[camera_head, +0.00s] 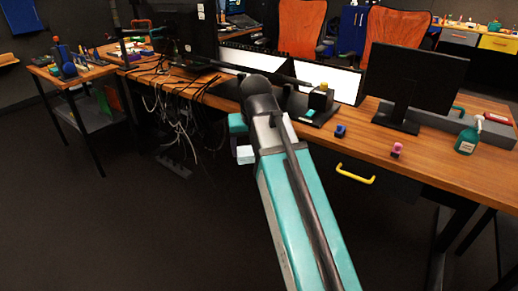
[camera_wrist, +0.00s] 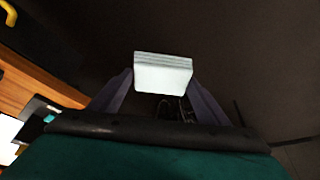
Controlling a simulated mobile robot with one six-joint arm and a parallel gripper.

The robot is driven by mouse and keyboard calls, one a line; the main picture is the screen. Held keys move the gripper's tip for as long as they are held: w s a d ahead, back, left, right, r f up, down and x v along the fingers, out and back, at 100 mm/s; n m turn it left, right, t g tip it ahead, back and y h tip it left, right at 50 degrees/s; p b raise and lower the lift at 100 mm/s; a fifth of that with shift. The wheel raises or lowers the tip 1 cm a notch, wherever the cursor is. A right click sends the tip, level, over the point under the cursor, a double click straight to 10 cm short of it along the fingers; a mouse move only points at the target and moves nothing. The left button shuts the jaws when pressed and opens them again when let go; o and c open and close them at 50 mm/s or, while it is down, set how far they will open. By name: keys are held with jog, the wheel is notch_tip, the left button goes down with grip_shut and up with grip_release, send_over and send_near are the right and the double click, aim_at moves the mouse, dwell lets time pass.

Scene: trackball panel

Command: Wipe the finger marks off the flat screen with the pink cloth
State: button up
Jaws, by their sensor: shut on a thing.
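My gripper (camera_wrist: 162,84) is shut on a pale grey-white block (camera_wrist: 163,74), held between its two dark fingers. The block also shows in the head view (camera_head: 246,154), beside my arm's end and in front of the desk edge, over the dark floor. A dark flat monitor (camera_head: 418,80) stands on the right part of the desk. Bright white screens (camera_head: 335,80) stand further back. I cannot tell which is the flat screen of the task, and no finger marks can be made out. A small pink thing (camera_head: 397,149) lies near the desk's front edge; I cannot tell whether it is cloth.
The wooden desk (camera_head: 440,165) holds a green bottle (camera_head: 468,138), a small blue thing (camera_head: 340,131) and a black box with a yellow knob (camera_head: 320,97). A yellow drawer handle (camera_head: 355,174) juts out below. Cables (camera_head: 170,105) hang at left. The front floor is clear.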

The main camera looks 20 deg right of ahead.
aim_at(251, 153)
notch_tip(251, 153, up, 17)
jog(key=p, duration=2)
jog(key=shift+s+f+n, duration=0.2)
jog(key=shift+s+n, duration=0.1)
jog(key=shift+n, duration=0.1)
jog(key=shift+a, duration=0.1)
